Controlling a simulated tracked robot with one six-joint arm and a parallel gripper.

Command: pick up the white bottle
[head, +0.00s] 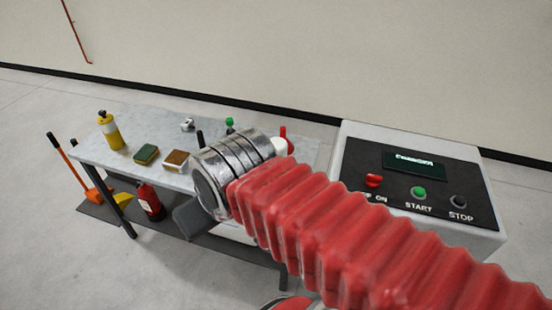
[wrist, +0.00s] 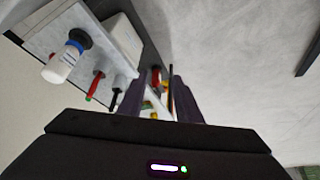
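The white bottle (wrist: 60,66) shows in the wrist view at the upper left. It has a dark cap and a blue band, and it is on the grey table. My gripper (wrist: 158,90) has its two dark fingers apart, with a gap between them, and nothing is held. The bottle is well to the left of the fingers in that view, apart from them. In the head view my red-sleeved arm covers the middle of the scene and hides most of the gripper. I cannot make out the bottle clearly there.
The grey table (head: 105,151) holds a yellow bottle (head: 110,131), a green sponge (head: 146,154), a brown brush (head: 176,160) and small tools. A red extinguisher (head: 149,201) is below it. A white control box (head: 424,152) stands at the right.

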